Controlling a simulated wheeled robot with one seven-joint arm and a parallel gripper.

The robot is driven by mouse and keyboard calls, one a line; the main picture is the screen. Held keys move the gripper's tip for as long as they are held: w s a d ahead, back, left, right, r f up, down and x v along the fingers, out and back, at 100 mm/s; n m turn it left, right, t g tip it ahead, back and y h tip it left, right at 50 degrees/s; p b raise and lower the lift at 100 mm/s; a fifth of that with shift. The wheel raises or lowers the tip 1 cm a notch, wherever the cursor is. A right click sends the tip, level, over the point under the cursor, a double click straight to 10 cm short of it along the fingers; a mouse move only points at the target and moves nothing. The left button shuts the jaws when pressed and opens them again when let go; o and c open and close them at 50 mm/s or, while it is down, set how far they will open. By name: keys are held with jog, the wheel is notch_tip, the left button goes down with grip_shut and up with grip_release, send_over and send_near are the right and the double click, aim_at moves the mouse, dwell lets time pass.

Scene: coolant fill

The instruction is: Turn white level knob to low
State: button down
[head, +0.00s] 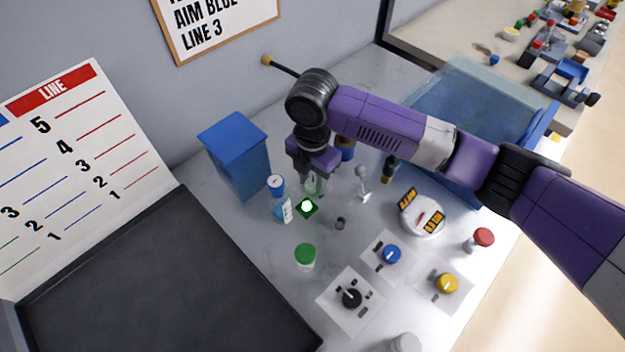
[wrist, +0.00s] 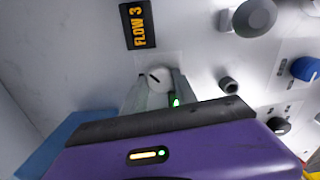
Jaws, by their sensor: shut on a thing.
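The white knob (wrist: 158,79) shows in the wrist view between my gripper's two fingers, with a dark pointer line on its face. The line lies at a slant in that picture. My gripper (wrist: 156,90) is shut on this knob; it also shows in the head view (head: 312,184), pointing down at the worktop. A green light (head: 307,207) glows right beside the fingertips. A black label reading FLOW 3 (wrist: 138,25) is above the knob in the wrist view. I cannot read a low mark around the knob. In the head view my gripper mostly hides the knob.
A dark tray (head: 150,290) is left.

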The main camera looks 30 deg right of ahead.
aim_at(313, 183)
jog(key=n+b, duration=0.1)
jog(key=n, duration=0.3)
jog(key=shift+n+b, duration=0.3)
jog(key=shift+b, duration=0.05)
jog(key=n+b, duration=0.2)
jog(key=n, duration=0.2)
jog(key=shift+n, duration=0.4)
jog(key=c, duration=1)
grip_release()
jog(key=shift+o, duration=0.2)
jog(key=shift+r+b, duration=0.45)
jog(key=shift+r, duration=3.5)
